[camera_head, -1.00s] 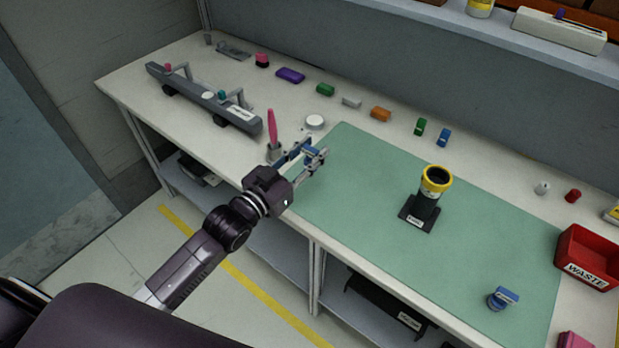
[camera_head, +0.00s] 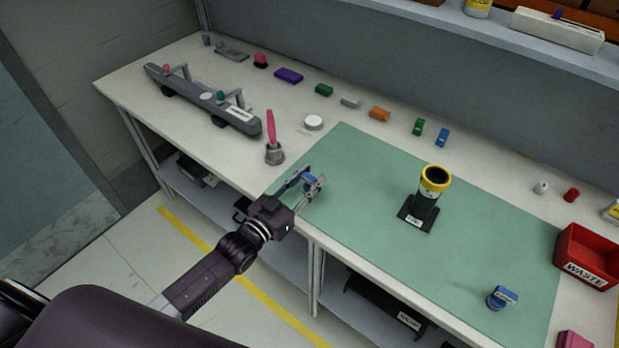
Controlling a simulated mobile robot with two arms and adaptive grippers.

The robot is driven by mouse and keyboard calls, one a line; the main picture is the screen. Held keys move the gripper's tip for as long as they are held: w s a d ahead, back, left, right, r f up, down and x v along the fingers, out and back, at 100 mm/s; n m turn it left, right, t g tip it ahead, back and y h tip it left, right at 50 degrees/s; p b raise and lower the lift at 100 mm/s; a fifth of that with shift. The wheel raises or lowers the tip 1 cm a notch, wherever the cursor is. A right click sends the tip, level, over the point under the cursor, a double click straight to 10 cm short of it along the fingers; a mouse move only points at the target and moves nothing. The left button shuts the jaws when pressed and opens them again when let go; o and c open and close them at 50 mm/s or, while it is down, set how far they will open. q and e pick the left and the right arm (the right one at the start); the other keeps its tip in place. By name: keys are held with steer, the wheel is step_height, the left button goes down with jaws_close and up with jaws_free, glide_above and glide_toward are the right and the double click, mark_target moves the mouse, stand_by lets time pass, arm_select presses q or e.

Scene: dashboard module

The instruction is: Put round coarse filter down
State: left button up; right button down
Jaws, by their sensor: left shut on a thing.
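My left gripper (camera_head: 312,186) is over the left front corner of the green mat (camera_head: 350,205). It is shut on a small blue part (camera_head: 310,181), apparently the round coarse filter. The fingers partly hide the part, so its round shape cannot be made out. The part seems to be a little above the mat, though the gap is hard to judge. My right gripper is not in view.
A black stand with a yellow-rimmed cylinder (camera_head: 435,181) is mid-mat. A red waste bin (camera_head: 588,257) is right.

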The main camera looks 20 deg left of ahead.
arm_select(q)
steer(key=o, duration=0.8)
steer(key=shift+f, duration=0.1)
steer(key=shift+r, duration=0.25)
steer(key=shift+s+a+f, duration=0.15)
steer(key=shift+s+f, duration=0.05)
steer(key=shift+s, duration=0.15)
steer(key=b+v, duration=0.1)
steer(key=v, duration=1)
steer(key=shift+s+r, duration=0.15)
steer(key=shift+r, duration=0.05)
